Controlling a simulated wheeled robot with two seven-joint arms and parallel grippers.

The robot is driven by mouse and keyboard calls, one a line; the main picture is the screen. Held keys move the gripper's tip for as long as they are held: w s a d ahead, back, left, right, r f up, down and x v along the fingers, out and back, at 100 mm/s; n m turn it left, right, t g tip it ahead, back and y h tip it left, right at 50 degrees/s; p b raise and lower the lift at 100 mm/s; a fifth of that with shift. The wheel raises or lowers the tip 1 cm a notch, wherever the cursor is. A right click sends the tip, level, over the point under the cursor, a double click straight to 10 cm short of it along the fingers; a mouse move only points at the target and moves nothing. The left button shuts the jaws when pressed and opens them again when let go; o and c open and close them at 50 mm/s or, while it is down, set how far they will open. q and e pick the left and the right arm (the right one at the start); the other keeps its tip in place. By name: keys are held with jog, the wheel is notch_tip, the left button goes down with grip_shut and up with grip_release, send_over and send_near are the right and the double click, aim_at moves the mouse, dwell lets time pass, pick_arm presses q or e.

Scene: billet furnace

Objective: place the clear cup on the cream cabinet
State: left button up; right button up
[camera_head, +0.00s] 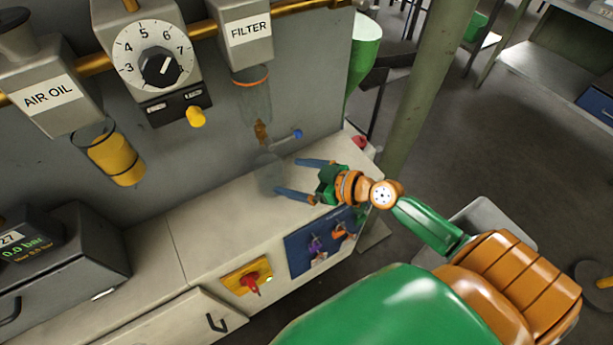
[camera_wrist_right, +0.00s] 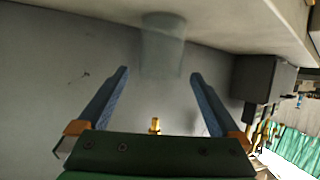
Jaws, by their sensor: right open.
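The clear cup (camera_head: 268,174) is a grey, see-through cup. It stands on the top of the cream cabinet (camera_head: 205,225), close to the grey panel and below the filter unit. My right gripper (camera_head: 287,175) is open, with its two blue fingers pointing at the cup. The cup appears just beyond the fingertips, with nothing held. In the right wrist view the cup (camera_wrist_right: 162,45) appears upside down against the cabinet top, lined up with the gap between the open fingers (camera_wrist_right: 160,74). My left gripper is out of view.
The filter unit (camera_head: 247,38) with its clear bowl and a brass fitting hangs above the cup. A blue-tipped lever (camera_head: 297,134) sticks out near my right fingers. A dark gauge box (camera_head: 60,262) is at the left. The cabinet top between it and the cup is clear.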

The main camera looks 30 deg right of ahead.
jog(key=shift+b+v, duration=0.3)
jog(key=shift+v, duration=1.85)
